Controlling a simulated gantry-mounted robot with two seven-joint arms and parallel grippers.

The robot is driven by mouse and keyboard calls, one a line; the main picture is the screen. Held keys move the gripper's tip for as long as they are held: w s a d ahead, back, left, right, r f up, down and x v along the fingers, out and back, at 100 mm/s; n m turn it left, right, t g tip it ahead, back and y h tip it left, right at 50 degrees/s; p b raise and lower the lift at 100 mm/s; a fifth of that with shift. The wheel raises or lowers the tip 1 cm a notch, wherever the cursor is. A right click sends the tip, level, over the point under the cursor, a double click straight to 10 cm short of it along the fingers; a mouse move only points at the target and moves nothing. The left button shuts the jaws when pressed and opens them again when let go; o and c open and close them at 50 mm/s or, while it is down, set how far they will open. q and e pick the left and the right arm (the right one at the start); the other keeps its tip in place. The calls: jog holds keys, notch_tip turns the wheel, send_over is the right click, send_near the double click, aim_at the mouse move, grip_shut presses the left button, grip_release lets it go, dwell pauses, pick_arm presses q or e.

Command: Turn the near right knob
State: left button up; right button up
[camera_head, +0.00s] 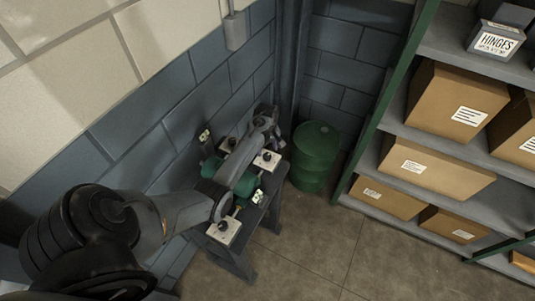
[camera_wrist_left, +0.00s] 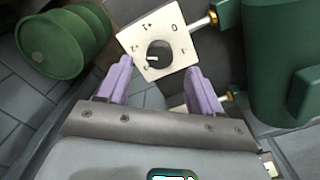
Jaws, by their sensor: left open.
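A green casing (camera_head: 246,184) stands on a grey bench, with several white plates bearing dark knobs around it. One white plate (camera_head: 267,160) with a dark knob (camera_head: 267,156) is on the side toward the drum. My left gripper (camera_head: 272,136) is beside that plate, its arm crossing over the casing. In the left wrist view, a white dial plate (camera_wrist_left: 152,40) with printed marks carries a round dark knob (camera_wrist_left: 160,54). The purple fingers of the left gripper (camera_wrist_left: 158,72) are open, one on each side of the knob's line, and empty. Finger contact cannot be told. My right gripper is not in view.
A green drum (camera_head: 316,150) stands right of the bench (camera_head: 233,258). A shelf rack (camera_head: 440,150) with cardboard boxes (camera_head: 453,100) is at the right. A blue block wall (camera_head: 150,125) runs close behind the bench. The floor (camera_head: 320,245) in front is clear.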

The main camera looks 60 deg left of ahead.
aim_at(267, 155)
pick_arm(q)
jog(key=shift+f, duration=2.15)
jog(key=shift+c, duration=0.5)
jog(key=c, duration=1)
